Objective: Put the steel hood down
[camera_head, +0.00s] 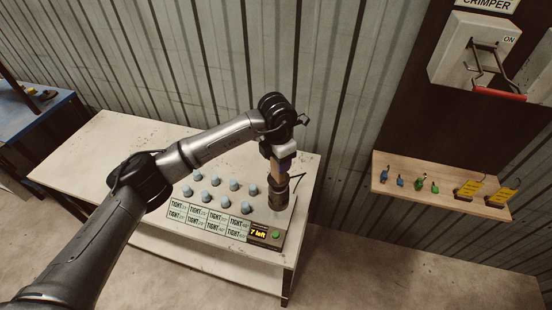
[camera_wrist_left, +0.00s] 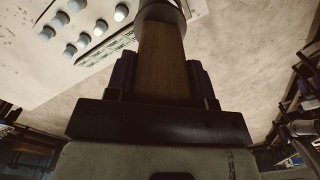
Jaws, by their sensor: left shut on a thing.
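The steel hood (camera_head: 278,196) is a dark metal cylinder under a wooden handle at the right end of the table, just behind the "7 left" display. My left gripper (camera_head: 281,163) points down and is shut on its wooden handle. In the left wrist view, the wooden handle (camera_wrist_left: 162,65) stands between the fingers of my left gripper (camera_wrist_left: 162,80). The rim of the hood (camera_wrist_left: 163,11) shows at the top edge there. I cannot tell whether the hood touches the table or what is under it. My right gripper is not in view.
The pale table (camera_head: 105,150) bears several blue-capped pegs (camera_head: 234,185) and a panel of "TIGHT" labels (camera_head: 208,221). A wooden shelf (camera_head: 395,170) and crimper switch box (camera_head: 470,50) are on the right.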

